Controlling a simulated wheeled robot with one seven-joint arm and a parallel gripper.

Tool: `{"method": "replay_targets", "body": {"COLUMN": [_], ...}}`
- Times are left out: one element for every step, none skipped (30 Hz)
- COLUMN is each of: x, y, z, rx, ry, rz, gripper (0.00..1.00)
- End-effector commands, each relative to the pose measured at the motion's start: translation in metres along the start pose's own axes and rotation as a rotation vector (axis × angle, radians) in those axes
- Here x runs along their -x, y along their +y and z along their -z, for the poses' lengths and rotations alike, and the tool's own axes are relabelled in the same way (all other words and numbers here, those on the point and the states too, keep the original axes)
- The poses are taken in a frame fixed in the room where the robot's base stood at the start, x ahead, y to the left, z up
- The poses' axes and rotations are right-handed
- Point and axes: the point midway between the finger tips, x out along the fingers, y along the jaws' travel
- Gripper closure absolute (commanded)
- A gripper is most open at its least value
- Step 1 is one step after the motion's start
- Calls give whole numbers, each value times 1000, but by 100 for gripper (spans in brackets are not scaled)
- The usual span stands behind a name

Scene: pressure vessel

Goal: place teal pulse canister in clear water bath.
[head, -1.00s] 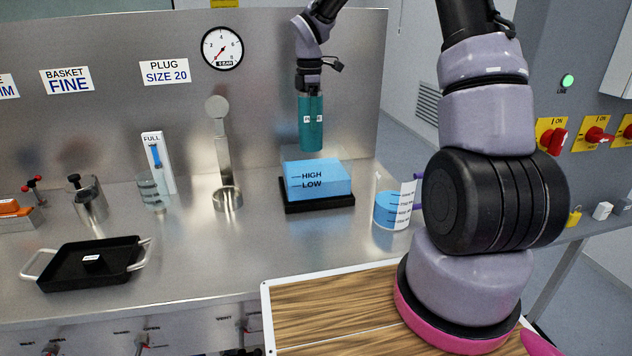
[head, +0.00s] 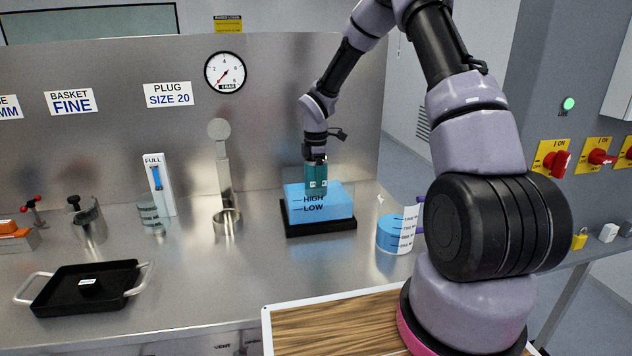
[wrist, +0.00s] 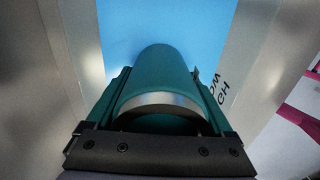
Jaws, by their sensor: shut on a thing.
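The teal pulse canister (head: 317,178) is held upright by my gripper (head: 315,165) at the clear water bath (head: 320,204). The canister's lower part is at or inside the bath, overlapping its rear part in the head view. The bath is a clear box with blue water, HIGH and LOW marks and a black base. In the wrist view the canister (wrist: 160,75) sits between the jaws of my gripper (wrist: 158,110), with blue water (wrist: 150,25) beyond it. Whether its bottom touches the bath floor cannot be told.
A beaker of blue liquid (head: 394,235) stands just right of the bath. A steel stand with a cup (head: 227,220) is to its left. The counter in front of the bath is clear.

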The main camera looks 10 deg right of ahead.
Motion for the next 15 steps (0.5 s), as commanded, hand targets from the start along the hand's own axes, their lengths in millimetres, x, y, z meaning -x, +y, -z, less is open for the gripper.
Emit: {"method": "replay_targets", "body": {"x": [-1,-1,-1,0,0,0,-1,-1,-2,-3,-4,-4,-4,-4,-4], "y": [1,1,1,1,1,1,1,1,1,0,0,0,0,0,0], "z": [0,0,0,0,0,0,0,0,0,0,0,0,0,0,0], "rx": [1,1,0,0,0,1,1,1,1,1,1,1,1,1,1], "ry": [0,0,0,0,0,0,0,0,0,0,0,0,0,0,0], "rz": [-2,-2,-3,-3,-3,-3,-3,-2,-2,-2,-1,-1,-1,-1,-1], "gripper": [100,100,100,100,100,100,100,100,100,100,10,0,0,0,0]}}
